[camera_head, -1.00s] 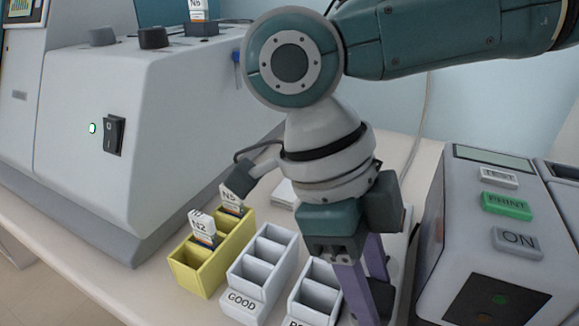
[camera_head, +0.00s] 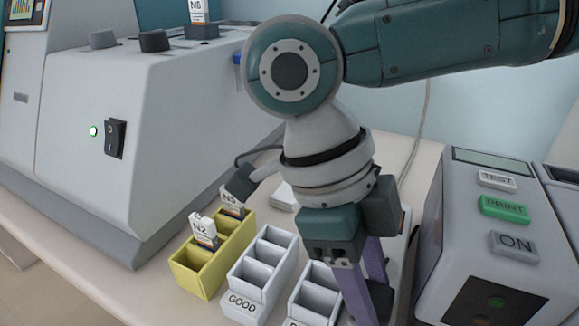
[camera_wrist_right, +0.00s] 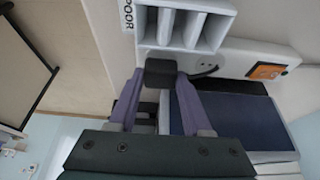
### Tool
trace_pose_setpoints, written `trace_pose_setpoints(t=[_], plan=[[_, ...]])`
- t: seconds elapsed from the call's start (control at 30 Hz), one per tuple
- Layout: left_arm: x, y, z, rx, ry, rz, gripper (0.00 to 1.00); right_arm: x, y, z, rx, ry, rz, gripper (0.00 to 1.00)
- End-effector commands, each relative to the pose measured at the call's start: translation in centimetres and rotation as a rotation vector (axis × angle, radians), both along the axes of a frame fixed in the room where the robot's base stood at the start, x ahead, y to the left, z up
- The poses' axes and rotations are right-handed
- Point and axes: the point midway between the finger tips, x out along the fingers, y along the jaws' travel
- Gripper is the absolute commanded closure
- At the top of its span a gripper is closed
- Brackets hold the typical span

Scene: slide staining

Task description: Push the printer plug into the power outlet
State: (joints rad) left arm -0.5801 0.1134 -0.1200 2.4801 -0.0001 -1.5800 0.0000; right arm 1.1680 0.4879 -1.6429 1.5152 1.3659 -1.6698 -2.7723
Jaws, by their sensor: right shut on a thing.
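My right gripper (camera_head: 366,300) comes down from the right arm between the white trays and the printer (camera_head: 500,240). Its purple fingers are shut on a dark block, the printer plug (camera_wrist_right: 160,72), in the right wrist view. A pale power outlet strip (camera_wrist_right: 228,60) lies beside the plug, with socket holes close to the fingers and an orange switch (camera_wrist_right: 267,71). I cannot tell whether the plug touches the socket. My left gripper is not in view.
The white GOOD tray (camera_head: 262,270) and a second white tray (camera_head: 318,296) stand close left of the gripper. A yellow rack (camera_head: 205,265) holds slides N2 and N5. A large grey machine (camera_head: 110,160) fills the left. A cable (camera_head: 418,130) hangs behind.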

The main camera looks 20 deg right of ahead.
Motion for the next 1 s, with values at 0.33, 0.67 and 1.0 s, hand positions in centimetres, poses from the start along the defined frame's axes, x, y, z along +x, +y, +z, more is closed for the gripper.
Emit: trace_pose_setpoints(t=[0.33,0.67,1.0], plan=[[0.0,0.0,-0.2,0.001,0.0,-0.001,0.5,0.0,0.0,-0.3,0.0,0.0,0.0,1.0],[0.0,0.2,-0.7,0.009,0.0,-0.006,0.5,0.0,0.0,-1.0,0.0,0.0,0.0,1.0],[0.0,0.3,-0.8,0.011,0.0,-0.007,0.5,0.0,0.0,-1.2,0.0,0.0,0.0,0.29]])
